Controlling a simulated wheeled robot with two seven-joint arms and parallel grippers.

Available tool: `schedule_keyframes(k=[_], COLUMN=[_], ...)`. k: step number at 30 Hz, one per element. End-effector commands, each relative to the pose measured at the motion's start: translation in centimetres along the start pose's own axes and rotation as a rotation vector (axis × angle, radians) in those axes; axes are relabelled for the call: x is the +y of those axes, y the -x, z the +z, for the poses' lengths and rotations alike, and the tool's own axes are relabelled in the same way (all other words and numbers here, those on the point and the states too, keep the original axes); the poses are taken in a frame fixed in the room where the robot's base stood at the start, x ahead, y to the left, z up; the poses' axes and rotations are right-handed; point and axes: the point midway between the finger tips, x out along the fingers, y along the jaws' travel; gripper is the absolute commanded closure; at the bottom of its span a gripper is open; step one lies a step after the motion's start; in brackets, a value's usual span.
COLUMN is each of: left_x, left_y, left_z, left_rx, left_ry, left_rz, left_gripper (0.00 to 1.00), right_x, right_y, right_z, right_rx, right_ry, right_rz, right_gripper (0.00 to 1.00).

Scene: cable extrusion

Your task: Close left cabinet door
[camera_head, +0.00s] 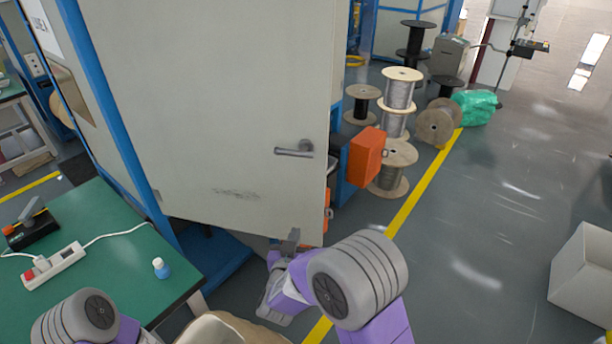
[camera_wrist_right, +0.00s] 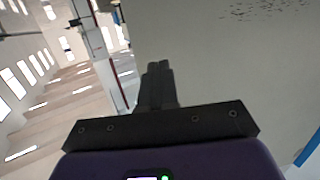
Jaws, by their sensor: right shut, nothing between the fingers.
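The left cabinet door (camera_head: 225,90) is a large pale grey panel that stands open, hinged on the blue frame at its left. Its lever handle (camera_head: 294,149) is near the right edge, and dark scuffs mark the lower part. My right gripper (camera_head: 291,237) is shut and empty at the door's lower edge, near its bottom right; I cannot tell if it touches. In the right wrist view the shut fingers (camera_wrist_right: 158,82) point toward the door surface (camera_wrist_right: 225,60). My left gripper is out of view; only part of my left arm shows at the lower left.
A green table (camera_head: 120,250) with a power strip (camera_head: 53,266) and a small blue bottle (camera_head: 160,268) is at left. Orange boxes (camera_head: 367,155) and cable spools (camera_head: 399,88) stand right of the door. A white box (camera_head: 584,275) is at far right; the floor between is clear.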

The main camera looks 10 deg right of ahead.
Motion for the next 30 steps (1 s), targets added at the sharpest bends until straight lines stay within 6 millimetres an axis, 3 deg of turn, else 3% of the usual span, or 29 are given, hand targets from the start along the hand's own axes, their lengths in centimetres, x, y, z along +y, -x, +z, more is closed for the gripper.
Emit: schedule_keyframes(k=[1,3,6,11,24,30], left_x=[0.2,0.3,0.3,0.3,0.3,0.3], left_y=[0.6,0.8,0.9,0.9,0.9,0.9], left_z=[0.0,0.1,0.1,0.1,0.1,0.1], left_rx=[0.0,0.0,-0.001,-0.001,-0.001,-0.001], left_ry=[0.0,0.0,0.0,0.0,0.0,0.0], left_rz=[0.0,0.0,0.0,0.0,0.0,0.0], left_gripper=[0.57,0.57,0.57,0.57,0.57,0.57], right_x=[-0.3,-0.2,-0.1,0.2,1.1,1.3], right_y=[0.7,1.4,1.7,0.2,-8.6,-11.1], right_z=[-2.9,-5.0,-6.6,-7.0,-8.2,-8.6], right_rx=[0.058,0.108,0.144,0.152,0.15,0.149], right_ry=[-0.012,-0.02,-0.027,-0.029,-0.028,-0.028], right_rz=[0.026,0.062,0.093,0.103,0.1,0.099], right_gripper=[1.0,1.0,1.0,1.0,1.0,1.0])
